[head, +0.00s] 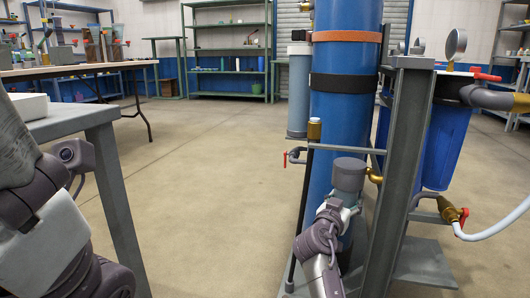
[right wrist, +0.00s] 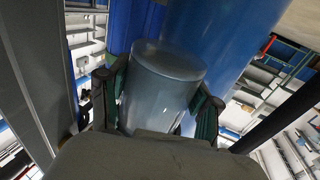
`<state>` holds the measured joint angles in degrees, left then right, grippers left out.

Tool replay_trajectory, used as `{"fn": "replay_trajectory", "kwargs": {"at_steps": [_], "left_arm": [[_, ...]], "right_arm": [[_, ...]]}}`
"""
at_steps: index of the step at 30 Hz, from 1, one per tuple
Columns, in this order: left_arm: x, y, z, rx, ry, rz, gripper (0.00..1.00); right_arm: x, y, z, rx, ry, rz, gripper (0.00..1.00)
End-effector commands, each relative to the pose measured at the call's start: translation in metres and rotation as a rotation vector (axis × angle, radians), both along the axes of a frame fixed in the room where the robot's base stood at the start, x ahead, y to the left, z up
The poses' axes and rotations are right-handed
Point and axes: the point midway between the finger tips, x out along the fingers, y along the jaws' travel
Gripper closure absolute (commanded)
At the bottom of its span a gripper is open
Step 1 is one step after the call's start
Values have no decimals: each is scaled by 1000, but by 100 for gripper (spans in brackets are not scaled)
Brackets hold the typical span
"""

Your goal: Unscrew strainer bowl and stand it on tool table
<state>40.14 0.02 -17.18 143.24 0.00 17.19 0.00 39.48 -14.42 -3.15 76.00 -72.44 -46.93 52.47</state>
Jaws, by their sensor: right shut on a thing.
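The strainer bowl (head: 350,174), a grey-blue translucent cylinder, is upright low in front of the big blue column. My right gripper (head: 340,208) is shut around it from below and in front. In the right wrist view the bowl (right wrist: 160,95) sits between the two dark green finger pads of the gripper (right wrist: 163,108). I cannot tell whether the bowl is still joined to the brass fitting (head: 374,176) beside it. The grey tool table (head: 72,119) is at the left. My left arm fills the lower left; its fingertips cannot be made out.
The blue column (head: 338,115) and a grey steel upright (head: 400,150) stand close around the bowl. Blue filter housings (head: 446,140), a red-handled valve (head: 461,214) and a white hose are at the right. The floor (head: 205,190) between table and column is clear.

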Motion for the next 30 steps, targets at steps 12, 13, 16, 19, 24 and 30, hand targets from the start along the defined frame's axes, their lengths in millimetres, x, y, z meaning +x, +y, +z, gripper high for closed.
{"fn": "replay_trajectory", "kwargs": {"at_steps": [12,13,16,19,24,30], "left_arm": [[1,0,-14,0,3,0,0],[1,0,-14,0,3,0,0],[1,0,-14,0,3,0,0],[1,0,-14,0,3,0,0],[1,0,-14,0,2,0,0],[0,0,-13,0,1,0,0]], "right_arm": [[-1,-5,1,-1,0,-214,100],[-1,-5,1,-1,-1,-219,100],[-1,-6,1,-1,-1,-220,100],[-2,-6,1,-1,-1,-220,100],[0,-5,1,-1,3,-267,100],[0,-4,2,-3,-2,-421,100]]}}
